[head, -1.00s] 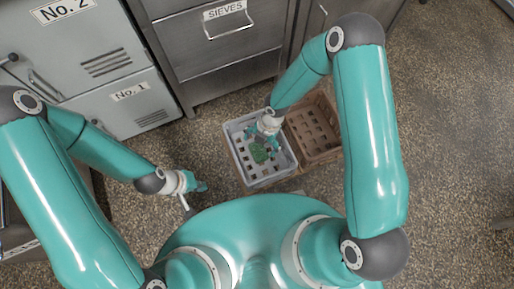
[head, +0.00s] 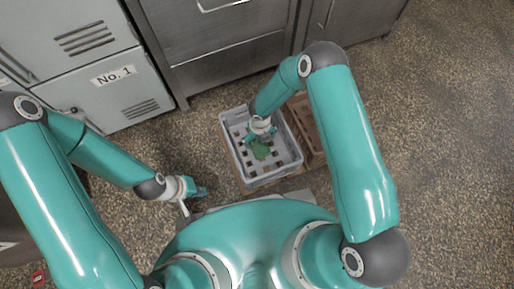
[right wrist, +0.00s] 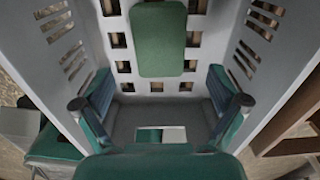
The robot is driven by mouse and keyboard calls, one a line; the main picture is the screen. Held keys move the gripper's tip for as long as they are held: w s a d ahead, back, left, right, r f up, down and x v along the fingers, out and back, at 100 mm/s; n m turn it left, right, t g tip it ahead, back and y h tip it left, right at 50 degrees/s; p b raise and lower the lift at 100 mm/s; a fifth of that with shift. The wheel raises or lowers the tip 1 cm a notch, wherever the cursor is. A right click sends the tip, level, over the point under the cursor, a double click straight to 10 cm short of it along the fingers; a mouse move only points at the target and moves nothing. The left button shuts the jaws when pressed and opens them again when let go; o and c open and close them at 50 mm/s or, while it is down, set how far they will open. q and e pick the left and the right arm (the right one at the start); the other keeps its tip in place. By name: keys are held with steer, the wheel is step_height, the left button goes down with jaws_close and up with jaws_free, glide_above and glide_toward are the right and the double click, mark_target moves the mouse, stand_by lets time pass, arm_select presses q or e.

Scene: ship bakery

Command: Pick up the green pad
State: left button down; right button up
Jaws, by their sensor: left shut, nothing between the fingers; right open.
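The green pad (head: 260,149) lies on the floor of a light grey crate with slotted walls (head: 289,172). In the right wrist view the pad (right wrist: 158,38) is a flat rounded rectangle on the crate's holed bottom, ahead of the fingers. My right gripper (head: 262,138) reaches down into the crate over the pad. Its fingers (right wrist: 160,104) are spread wide with nothing between them, and the pad is not between the fingertips. My left gripper (head: 203,191) is shut and empty, off to the left of the crate above the floor.
A brown crate (head: 306,125) stands against the right side of the grey crate. Steel drawers (head: 229,65) and a grey locker marked No. 1 (head: 112,90) stand behind. The speckled floor is clear at the right.

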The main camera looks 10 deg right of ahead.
steer(key=shift+f, duration=0.7)
step_height(320, 180, down, 5)
steer(key=b, duration=0.3)
steer(key=shift+f, duration=0.15)
steer(key=shift+c, duration=0.3)
steer(key=c, duration=0.8)
steer(key=shift+r, duration=0.25)
